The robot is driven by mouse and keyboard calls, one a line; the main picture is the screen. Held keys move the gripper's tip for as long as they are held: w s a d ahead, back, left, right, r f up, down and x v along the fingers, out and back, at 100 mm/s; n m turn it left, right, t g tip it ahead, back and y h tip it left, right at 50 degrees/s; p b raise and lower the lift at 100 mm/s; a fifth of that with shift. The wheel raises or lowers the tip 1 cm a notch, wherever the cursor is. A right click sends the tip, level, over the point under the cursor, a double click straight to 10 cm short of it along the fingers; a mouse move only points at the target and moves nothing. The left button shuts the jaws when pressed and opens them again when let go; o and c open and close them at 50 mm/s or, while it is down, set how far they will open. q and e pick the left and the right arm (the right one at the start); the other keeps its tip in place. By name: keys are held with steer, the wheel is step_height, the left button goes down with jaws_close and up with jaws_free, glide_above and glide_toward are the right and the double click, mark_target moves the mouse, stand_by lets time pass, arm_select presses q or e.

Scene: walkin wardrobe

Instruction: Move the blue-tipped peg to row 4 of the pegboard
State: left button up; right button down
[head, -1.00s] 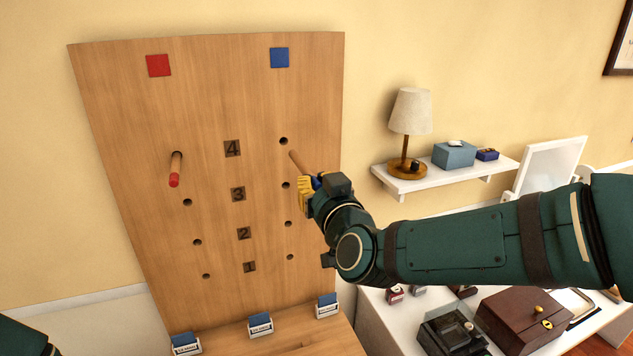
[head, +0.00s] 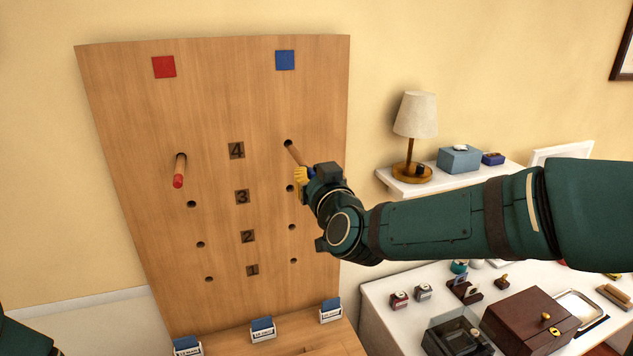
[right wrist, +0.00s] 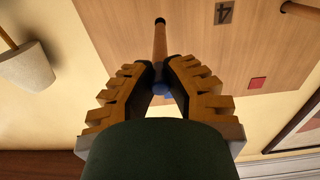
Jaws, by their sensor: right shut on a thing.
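The wooden pegboard (head: 205,120) has numbered rows 1 to 4, with a red square on the left and a blue square (head: 285,60) on the right. My right gripper (head: 306,175) is shut on the blue-tipped peg (head: 294,155), holding it near its blue end (right wrist: 161,88). The peg's bare wooden end meets the board at the right-hand row 4 hole. How deep it sits in the hole I cannot tell. The red-tipped peg (head: 180,170) sticks out of the left row 4 hole. My left gripper is not in view.
The lower holes in both columns are empty where visible. A white shelf (head: 400,187) with a lamp (head: 415,115) stands right of the board. Below it, a white table holds a brown box (head: 530,325). Small card holders (head: 262,328) stand at the board's foot.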

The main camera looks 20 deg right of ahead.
mark_target(303, 159)
steer(key=shift+w, duration=0.55)
steer(key=shift+b, duration=0.55)
stand_by(1.4)
steer(key=shift+w+a, duration=0.1)
steer(key=shift+w, duration=2.4)
steer(key=c, duration=1)
jaws_free()
steer(key=s, duration=1.2)
steer(key=shift+d, duration=0.2)
steer(key=shift+f, duration=0.1)
